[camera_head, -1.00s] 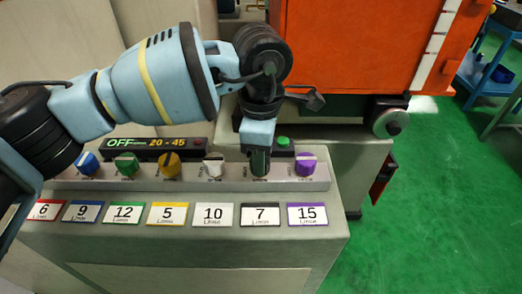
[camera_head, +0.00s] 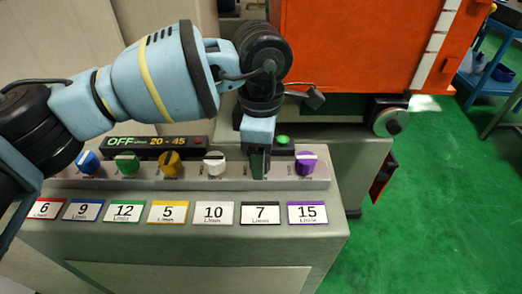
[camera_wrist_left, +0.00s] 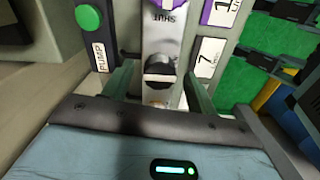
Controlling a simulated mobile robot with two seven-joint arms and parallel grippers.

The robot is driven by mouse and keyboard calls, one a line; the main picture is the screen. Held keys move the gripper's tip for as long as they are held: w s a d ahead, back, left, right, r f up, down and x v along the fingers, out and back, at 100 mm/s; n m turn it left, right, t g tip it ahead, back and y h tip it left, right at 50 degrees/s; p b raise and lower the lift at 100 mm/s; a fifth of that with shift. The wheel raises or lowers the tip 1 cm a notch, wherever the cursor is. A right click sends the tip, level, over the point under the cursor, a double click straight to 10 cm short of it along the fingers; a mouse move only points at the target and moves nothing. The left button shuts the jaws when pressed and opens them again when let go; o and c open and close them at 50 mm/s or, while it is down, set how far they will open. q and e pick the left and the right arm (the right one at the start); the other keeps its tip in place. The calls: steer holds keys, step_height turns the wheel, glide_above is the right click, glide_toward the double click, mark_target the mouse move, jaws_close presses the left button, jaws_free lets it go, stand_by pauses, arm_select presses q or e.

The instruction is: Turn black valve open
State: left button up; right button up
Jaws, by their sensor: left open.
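The black valve (camera_wrist_left: 160,70) is a round knob on the grey strip, seen in the left wrist view between my two fingers. My left gripper (camera_wrist_left: 160,88) is open, with one finger on each side of the knob; I cannot tell whether either finger touches it. In the head view, my left gripper (camera_head: 258,166) points down at the strip above the label "7" (camera_head: 260,213) and hides the black valve. The label "7" also shows beside the knob in the wrist view (camera_wrist_left: 208,60). My right gripper is not in view.
A purple knob (camera_head: 306,163) stands close on the right and a white knob (camera_head: 214,163) on the left. Yellow (camera_head: 170,162), green (camera_head: 126,162) and blue (camera_head: 88,162) knobs follow leftward. A green button (camera_head: 283,140) and an OFF display (camera_head: 155,142) sit behind.

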arm_select(q)
step_height(320, 180, up, 8)
steer(key=shift+f, duration=0.15)
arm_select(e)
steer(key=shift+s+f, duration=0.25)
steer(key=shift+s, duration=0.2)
